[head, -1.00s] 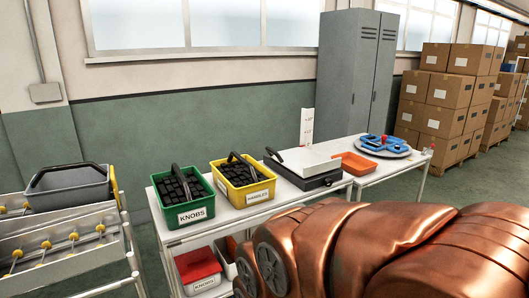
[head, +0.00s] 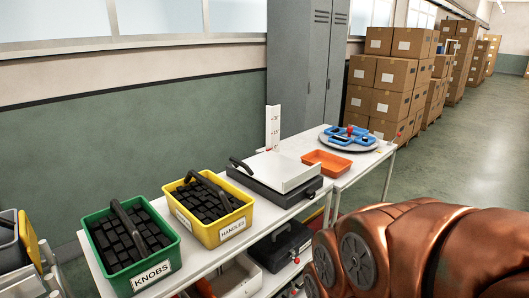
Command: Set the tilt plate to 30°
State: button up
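The tilt plate (head: 284,170) is a white plate on a dark base, on the white table in the middle of the head view. It looks lying flat or nearly so on the base. A black handle (head: 241,165) sticks out at its left side. A white upright scale (head: 273,127) with red marks stands behind it; the marks seem to read 30 and 15, but they are small. My copper-coloured arm fills the lower right. My gripper is out of view, so its state and its distance from the plate do not show.
A green crate marked KNOBS (head: 166,263) and a yellow crate marked HANDLES (head: 245,214) stand left of the plate. An orange tray (head: 327,164) and a round grey turntable (head: 365,147) with blue parts are right. A black case (head: 280,248) sits on the lower shelf. Floor at right is clear.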

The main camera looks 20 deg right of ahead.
aim_at(283, 174)
jog(key=i, duration=0.65)
jog(key=u, duration=0.7)
jog(key=i, duration=0.55)
jog(key=u, duration=0.45)
